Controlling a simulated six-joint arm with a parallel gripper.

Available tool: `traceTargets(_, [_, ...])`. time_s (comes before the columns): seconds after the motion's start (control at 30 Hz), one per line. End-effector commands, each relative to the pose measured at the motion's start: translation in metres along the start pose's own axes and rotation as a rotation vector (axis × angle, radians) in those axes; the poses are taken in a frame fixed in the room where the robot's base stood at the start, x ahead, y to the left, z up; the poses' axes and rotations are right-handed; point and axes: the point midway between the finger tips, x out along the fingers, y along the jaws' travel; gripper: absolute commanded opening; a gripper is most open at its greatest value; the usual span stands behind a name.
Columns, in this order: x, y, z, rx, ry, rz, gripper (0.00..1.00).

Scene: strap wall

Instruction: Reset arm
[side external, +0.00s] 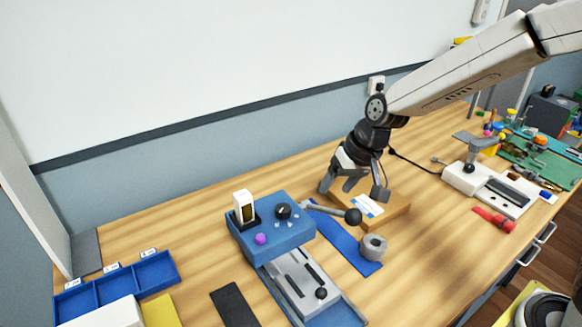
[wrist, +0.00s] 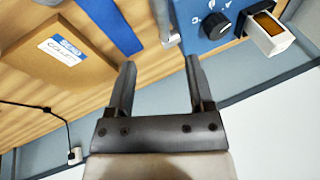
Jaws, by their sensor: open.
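My gripper (side external: 357,190) hangs over the wooden table beside the blue machine, with its fingers spread and pointing down. In the wrist view my gripper (wrist: 158,75) is open, with nothing between its fingers. The box (wrist: 50,50) shows at the upper left of the wrist view, apart from the fingers. I cannot tell the exact height of the fingers above the table.
A blue machine (side external: 272,224) with a black knob and a ball-ended lever stands left of my gripper. A blue strap (side external: 345,250) and a grey ring (side external: 373,248) lie in front. Blue bins (side external: 118,284) sit at far left. A white press (side external: 490,187) stands right.

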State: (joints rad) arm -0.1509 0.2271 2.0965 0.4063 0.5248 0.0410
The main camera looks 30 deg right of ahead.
Motion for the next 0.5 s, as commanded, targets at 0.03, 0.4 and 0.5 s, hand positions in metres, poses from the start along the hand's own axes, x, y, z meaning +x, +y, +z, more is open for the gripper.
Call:
traceTargets(0.03, [-0.006,0.02,-0.004,-0.028,0.014,0.034,0.68])
traceTargets(0.4, [-0.047,0.145,-0.005,-0.28,0.041,0.287,0.68])
traceTargets(0.5, [-0.055,0.165,-0.003,-0.322,0.036,0.329,0.68])
